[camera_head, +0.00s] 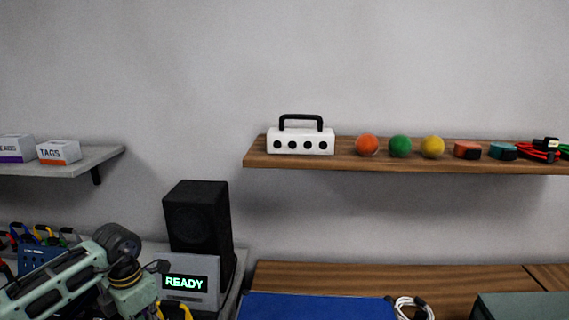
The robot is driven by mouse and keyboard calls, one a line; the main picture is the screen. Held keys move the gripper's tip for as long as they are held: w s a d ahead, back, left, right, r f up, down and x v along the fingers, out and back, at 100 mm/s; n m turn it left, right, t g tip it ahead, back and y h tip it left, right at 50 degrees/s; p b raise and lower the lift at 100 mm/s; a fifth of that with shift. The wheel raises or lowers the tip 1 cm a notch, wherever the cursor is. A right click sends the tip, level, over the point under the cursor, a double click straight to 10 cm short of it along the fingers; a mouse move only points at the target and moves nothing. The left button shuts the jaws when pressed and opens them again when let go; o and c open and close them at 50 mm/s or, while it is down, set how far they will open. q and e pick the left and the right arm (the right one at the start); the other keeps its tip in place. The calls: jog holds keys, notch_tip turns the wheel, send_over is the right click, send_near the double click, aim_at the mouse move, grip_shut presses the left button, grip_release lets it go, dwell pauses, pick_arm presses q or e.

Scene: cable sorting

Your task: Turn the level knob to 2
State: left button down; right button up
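A grey device with a lit display reading READY (185,283) stands in front of a black speaker (197,215) at the lower left. I cannot make out a level knob or its setting; my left arm covers the area left of the display, and the frame cuts off what lies below. My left arm comes in from the left and bends downward beside the device; its fingertips do not show. My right arm and gripper are not in view.
A wooden wall shelf (350,162) holds a white handled box (300,141), coloured balls and cables. A grey shelf (75,165) at left holds small boxes. Below are a blue surface (315,307), a coiled white cable (413,307) and a grey-green box (522,307).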

pick_arm(q)
jog(key=shift+s+f, duration=0.3)
jog(key=shift+f, duration=0.15)
dwell(0.3)
jog(key=shift+s+d+f, duration=0.1)
jog(key=shift+s+d, duration=0.1)
jog(key=shift+d, duration=0.4)
jog(key=shift+s+d, duration=0.2)
jog(key=shift+d, duration=0.05)
jog(key=shift+r, duration=0.2)
dwell(0.4)
jog(key=shift+w+d+b, duration=0.2)
jog(key=shift+d+b, duration=0.15)
jog(key=shift+d, duration=0.05)
notch_tip(320, 180, up, 6)
jog(key=p, duration=0.3)
jog(key=shift+p, duration=0.35)
